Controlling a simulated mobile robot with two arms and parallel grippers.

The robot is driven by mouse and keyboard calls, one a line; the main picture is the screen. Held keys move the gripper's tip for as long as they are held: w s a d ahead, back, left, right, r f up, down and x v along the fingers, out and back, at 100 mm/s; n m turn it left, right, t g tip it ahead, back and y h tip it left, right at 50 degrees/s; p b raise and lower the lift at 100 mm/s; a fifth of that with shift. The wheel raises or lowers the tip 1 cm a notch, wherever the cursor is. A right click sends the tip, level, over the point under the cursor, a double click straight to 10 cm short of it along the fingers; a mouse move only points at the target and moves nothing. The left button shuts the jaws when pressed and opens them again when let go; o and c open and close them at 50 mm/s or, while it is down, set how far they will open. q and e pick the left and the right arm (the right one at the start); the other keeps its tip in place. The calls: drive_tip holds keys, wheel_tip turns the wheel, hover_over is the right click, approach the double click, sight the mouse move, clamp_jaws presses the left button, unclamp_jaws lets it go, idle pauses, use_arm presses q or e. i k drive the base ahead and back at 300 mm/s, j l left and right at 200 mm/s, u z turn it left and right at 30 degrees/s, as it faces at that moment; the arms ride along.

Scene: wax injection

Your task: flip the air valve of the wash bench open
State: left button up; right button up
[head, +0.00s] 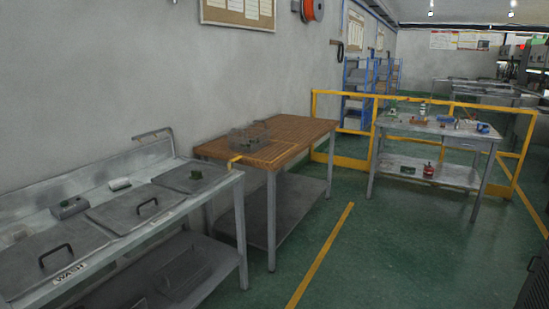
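The wash bench (228,189) is a grey metal bench along the wall at the left. A front label reads WASH (70,273). Its top has closed lids, including a middle lid (140,207) and a near lid (50,262) with dark handles. A small yellow part (235,160) shows by the bench's right end, near the wooden table. A grey box (70,207) sits on the back of the top. I cannot tell which part is the air valve or how it is set. Neither gripper is in view.
A wooden-topped table (300,128) with a clear container (250,136) stands just beyond the bench. A yellow rail (345,162) and a table with small items (430,124) are farther back. Green floor (390,250) is open at the front right.

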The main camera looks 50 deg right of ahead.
sight(239, 157)
drive_tip(key=i+l+z, duration=0.3)
drive_tip(key=z, duration=0.15)
drive_tip(key=i+l+z, duration=0.55)
drive_tip(key=i+l, duration=0.15)
drive_tip(key=i, duration=0.2)
drive_tip(key=i+l, duration=0.25)
drive_tip(key=i, duration=0.25)
drive_tip(key=z, duration=0.05)
